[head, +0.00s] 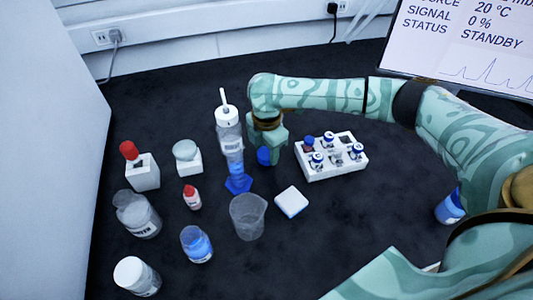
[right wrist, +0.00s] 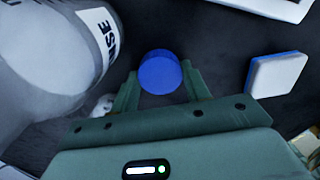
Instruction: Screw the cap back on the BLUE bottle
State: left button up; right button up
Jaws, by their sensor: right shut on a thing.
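A round blue cap (head: 265,156) is just below my right gripper (head: 267,137) in the head view. In the right wrist view the blue cap (right wrist: 160,73) sits between the two fingertips of my right gripper (right wrist: 160,85), which is shut on it. A jar with blue contents (head: 197,245) stands at the front left, apart from the gripper; its top looks pale and I cannot tell if it is open. Another blue bottle (head: 450,206) is at the right, partly hidden by my right arm. My left gripper is not in view.
A beaker (head: 248,217), a white-and-blue block (head: 291,202) and several containers are nearer. The dark table's front middle is clear.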

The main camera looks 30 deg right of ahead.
aim_at(267, 153)
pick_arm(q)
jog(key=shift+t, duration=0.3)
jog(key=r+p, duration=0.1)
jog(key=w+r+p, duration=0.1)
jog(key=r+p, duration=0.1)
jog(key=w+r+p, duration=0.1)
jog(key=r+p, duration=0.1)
pick_arm(e)
notch_tip(267, 153, up, 10)
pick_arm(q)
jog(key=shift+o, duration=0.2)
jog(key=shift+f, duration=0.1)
